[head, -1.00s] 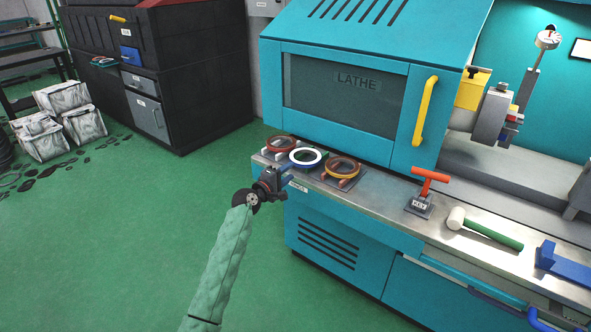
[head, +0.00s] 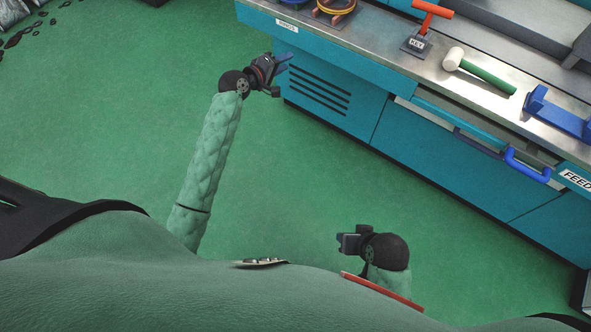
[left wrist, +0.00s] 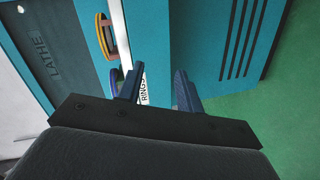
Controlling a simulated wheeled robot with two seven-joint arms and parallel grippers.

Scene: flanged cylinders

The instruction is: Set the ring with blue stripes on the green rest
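A yellow-and-brown ring (head: 336,7) rests on the bench at the top edge of the head view; it also shows in the left wrist view (left wrist: 101,35). Left of it, only a bit of a blue-edged ring (head: 293,1) shows; its blue edge is in the left wrist view (left wrist: 114,80). I cannot make out stripes on either. No green rest shows. My left gripper (head: 285,73) is open and empty, in front of the bench's front edge, below the rings; its fingers stand apart in the left wrist view (left wrist: 158,88). My right gripper (head: 345,241) is low near my body, its fingers unclear.
The steel bench top (head: 385,35) carries a red-handled key (head: 425,22), a mallet (head: 480,70) and a blue bracket (head: 558,115). A blue drawer handle (head: 526,165) juts from the teal cabinet front. The green floor before it is clear.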

